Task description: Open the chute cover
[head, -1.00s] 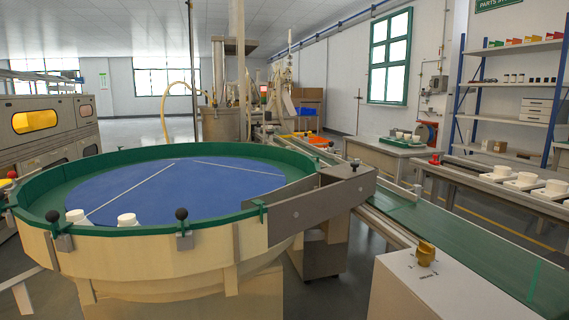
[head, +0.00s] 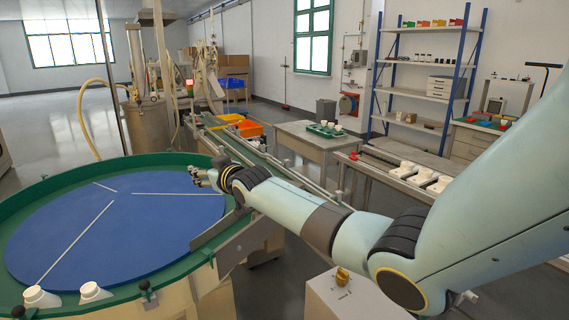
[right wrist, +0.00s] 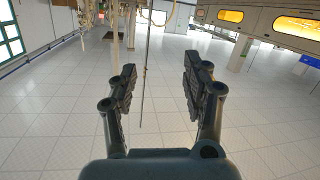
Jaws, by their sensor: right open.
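The grey metal chute (head: 240,243) leaves the right rim of the round blue turntable. My right arm crosses in front of it from the right and hides most of its top, so I cannot tell how its cover lies. A dark piece just behind my wrist may be the cover's black knob; I cannot tell. My right gripper (head: 203,178) appears over the turntable's right part, beside the chute in the picture. The right wrist view shows this gripper (right wrist: 160,75) open and empty, its two dark fingers apart above pale floor tiles. My left gripper is out of view.
The blue turntable (head: 110,225) has a green rim, with white round parts (head: 95,291) at its near edge. A pale box with a yellow knob (head: 342,276) stands below my arm. A conveyor (head: 250,156) runs behind the chute. Tables and shelves stand at right.

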